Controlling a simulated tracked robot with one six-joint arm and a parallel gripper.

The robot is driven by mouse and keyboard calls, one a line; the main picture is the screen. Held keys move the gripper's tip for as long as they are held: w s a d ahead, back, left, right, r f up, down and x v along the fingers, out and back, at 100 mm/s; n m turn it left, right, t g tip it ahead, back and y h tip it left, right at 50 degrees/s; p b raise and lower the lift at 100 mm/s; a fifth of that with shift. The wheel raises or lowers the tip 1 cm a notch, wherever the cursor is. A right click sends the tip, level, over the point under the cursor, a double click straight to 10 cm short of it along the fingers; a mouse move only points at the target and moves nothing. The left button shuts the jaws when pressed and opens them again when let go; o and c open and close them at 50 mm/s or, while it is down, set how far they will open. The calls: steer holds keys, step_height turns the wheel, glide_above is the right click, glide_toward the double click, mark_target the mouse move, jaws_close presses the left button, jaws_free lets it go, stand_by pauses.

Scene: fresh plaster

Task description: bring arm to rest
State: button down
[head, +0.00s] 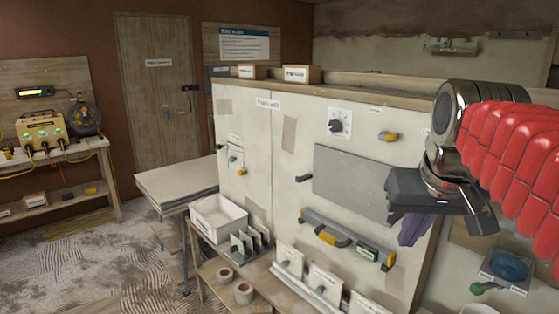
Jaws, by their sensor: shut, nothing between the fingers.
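My arm enters from the right edge in a red ribbed sleeve, with a shiny metal wrist joint. My gripper (470,215) is at the right, in front of the white panel wall (262,170). It is a dark block with short fingers, shut and holding nothing. It hangs near the right edge of a grey flat sheet (350,183) on the panel. A purple cloth-like thing (417,229) shows just below it; I cannot tell whether they touch.
A long grey level-like tool (345,238) with yellow ends is on the panel. A workbench (80,165) with a yellow power box (44,130) is at left. Floor at lower left is open.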

steer(key=s+a+f, duration=0.3)
steer(key=s+f, duration=0.3)
steer(key=f, duration=0.3)
steer(key=s+a+f+n, duration=0.1)
steer(key=s+a+f, duration=0.2)
steer(key=f, duration=0.6)
steer(key=s, duration=0.2)
steer(key=shift+s+a+f+y, duration=0.15)
steer(key=shift+s+a+y, duration=0.1)
steer(key=shift+s+y, duration=0.1)
